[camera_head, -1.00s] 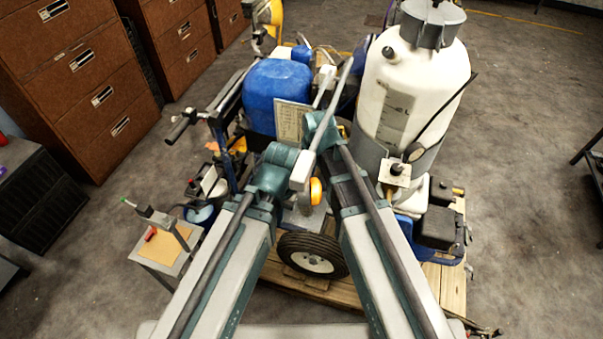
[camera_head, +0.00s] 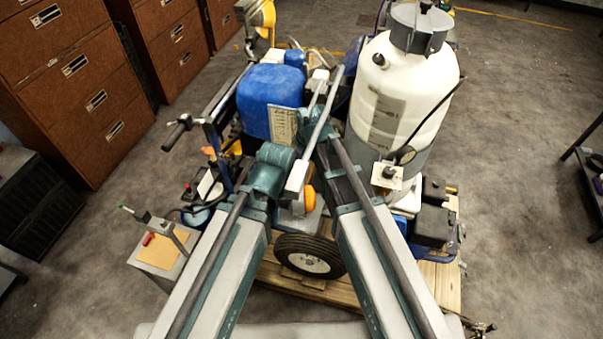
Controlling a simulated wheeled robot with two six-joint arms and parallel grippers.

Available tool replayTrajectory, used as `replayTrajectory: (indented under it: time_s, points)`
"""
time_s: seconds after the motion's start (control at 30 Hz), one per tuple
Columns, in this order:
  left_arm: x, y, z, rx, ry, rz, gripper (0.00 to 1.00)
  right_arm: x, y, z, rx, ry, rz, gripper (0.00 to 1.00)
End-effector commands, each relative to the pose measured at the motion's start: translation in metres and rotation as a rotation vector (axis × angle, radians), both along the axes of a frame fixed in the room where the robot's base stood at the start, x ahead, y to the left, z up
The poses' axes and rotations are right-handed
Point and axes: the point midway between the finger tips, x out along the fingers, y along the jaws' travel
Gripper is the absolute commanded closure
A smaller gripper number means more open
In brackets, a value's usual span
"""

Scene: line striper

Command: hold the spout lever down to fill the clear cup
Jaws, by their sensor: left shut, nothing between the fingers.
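My left arm (camera_head: 225,250) reaches in from the lower left to a teal elbow (camera_head: 268,170). Its gripper is hardly visible beyond the elbow, among the machine's parts; it is shut with nothing held. My right arm (camera_head: 370,250) reaches in from the lower right, and its gripper is hidden. A tall white tank (camera_head: 410,90) stands beyond my right arm. A pale block with a dark knob (camera_head: 388,175) sits at its lower front. I cannot tell which part is the spout lever, and I cannot make out the clear cup.
A blue tank (camera_head: 268,95) and a black wheel (camera_head: 309,258) belong to the cluttered machine on a wooden pallet (camera_head: 448,285). A small stand (camera_head: 158,258) with a green-tipped arm is at the left. Brown cabinets (camera_head: 60,80) line the back left.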

Motion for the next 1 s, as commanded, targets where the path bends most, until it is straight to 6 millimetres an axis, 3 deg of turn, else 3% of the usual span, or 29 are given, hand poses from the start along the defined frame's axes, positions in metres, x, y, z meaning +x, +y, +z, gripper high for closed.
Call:
replayTrajectory:
  time_s: [0.73, 1.0]
  points:
    - [0.001, 0.0, -0.101, 0.001, -0.002, -0.028, 1.0, 0.019, 0.008, -0.101, 0.0, 0.0, 0.0, 1.0]
    - [0.001, 0.0, -0.123, 0.001, -0.003, -0.025, 1.0, -0.001, 0.021, -0.122, 0.0, 0.0, 0.001, 1.0]
